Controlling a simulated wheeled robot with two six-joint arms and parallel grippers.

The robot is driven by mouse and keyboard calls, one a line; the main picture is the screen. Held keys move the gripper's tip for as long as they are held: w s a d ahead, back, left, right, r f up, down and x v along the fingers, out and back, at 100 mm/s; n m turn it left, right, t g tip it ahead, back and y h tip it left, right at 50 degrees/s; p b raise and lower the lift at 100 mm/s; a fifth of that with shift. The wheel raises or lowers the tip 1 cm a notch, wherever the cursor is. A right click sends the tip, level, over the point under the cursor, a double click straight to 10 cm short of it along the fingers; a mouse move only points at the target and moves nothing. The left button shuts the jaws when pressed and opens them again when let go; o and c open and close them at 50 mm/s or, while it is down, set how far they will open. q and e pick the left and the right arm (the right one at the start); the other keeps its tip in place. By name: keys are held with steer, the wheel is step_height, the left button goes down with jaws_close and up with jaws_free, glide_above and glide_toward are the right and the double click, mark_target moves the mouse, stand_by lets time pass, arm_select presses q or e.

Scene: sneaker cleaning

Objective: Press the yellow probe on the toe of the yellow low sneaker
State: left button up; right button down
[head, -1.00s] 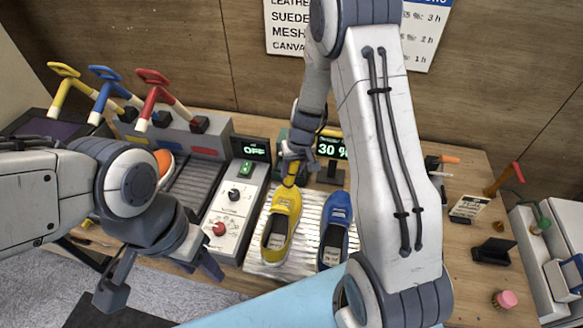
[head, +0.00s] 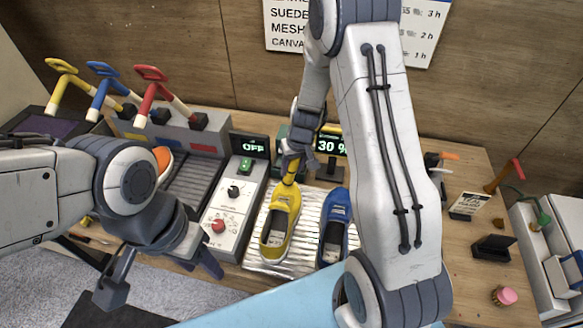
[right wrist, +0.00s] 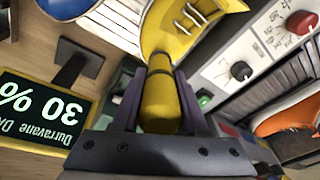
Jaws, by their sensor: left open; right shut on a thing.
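The yellow low sneaker (head: 280,222) stands on the white ribbed rack with its toe towards the back. My right gripper (head: 293,160) is above the toe and shut on the yellow probe (head: 290,173), which points down. In the right wrist view, the yellow probe (right wrist: 160,104) sits between the fingers, and its far end meets the toe area of the yellow sneaker (right wrist: 185,28). The exact contact is hard to see. The display (head: 332,146) behind reads 30 %. My left gripper (head: 165,282) is open and empty at the front left, away from the shoe.
A blue sneaker (head: 334,226) stands right of the yellow one. The control box (head: 226,215) with knobs and an OFF display is to the left. Yellow, blue and red handled tools (head: 150,95) stand at the back left. A small sign (head: 466,206) and a dark box (head: 493,248) are at the right.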

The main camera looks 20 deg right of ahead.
steer(key=shift+s+f+b, duration=0.1)
steer(key=shift+f+b, duration=0.45)
steer(key=shift+b, duration=0.05)
stand_by(1.6)
steer(key=shift+r+p, duration=2.85)
steer(key=shift+r, duration=0.75)
